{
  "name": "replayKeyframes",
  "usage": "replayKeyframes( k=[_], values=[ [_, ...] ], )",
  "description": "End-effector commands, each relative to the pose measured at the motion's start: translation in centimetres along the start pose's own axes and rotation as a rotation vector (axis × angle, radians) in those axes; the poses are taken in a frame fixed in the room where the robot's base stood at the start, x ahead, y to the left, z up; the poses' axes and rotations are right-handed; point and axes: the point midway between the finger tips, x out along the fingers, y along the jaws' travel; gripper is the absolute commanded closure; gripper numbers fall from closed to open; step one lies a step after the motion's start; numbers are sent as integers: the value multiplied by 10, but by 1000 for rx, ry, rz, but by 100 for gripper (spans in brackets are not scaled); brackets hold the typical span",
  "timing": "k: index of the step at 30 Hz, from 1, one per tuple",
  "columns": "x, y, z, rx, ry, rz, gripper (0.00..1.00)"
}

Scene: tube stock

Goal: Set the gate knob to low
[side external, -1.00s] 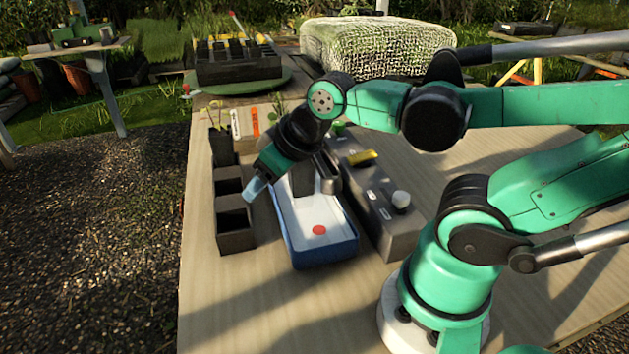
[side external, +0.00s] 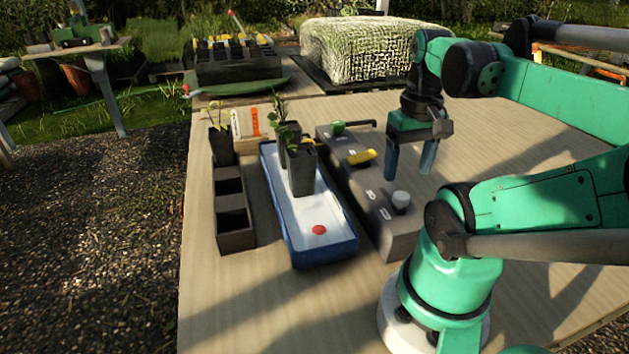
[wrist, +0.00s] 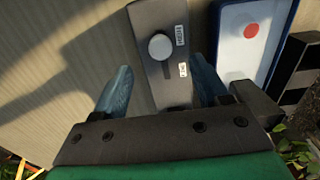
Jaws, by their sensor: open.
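A white round knob (side external: 401,200) stands on the near end of the long grey control box (side external: 398,243). In the wrist view the knob (wrist: 161,46) sits at one end of a short dark slot, beside the upper of two small white labels (wrist: 181,36). The other label (wrist: 183,70) is near the slot's opposite end. The label text is too small to read surely. My gripper (side external: 409,174) is open and empty, pointing down above the right side of the box. In the wrist view its blue fingers (wrist: 160,80) are spread, with the box between them and the knob beyond.
Black pots (side external: 235,230) stand farther left. Table right of the box is clear.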

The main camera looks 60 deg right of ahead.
Motion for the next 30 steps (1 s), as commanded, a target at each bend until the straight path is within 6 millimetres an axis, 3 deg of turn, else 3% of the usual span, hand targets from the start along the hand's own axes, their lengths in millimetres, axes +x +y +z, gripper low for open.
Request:
replayKeyframes(
  k=[12, 26, 30],
  values=[
    [42, 0, -1, -2, 3, 2, 32],
    [50, 0, 0, -2, 4, 2, 32],
    [50, 0, 0, -2, 4, 2, 72]
  ],
)
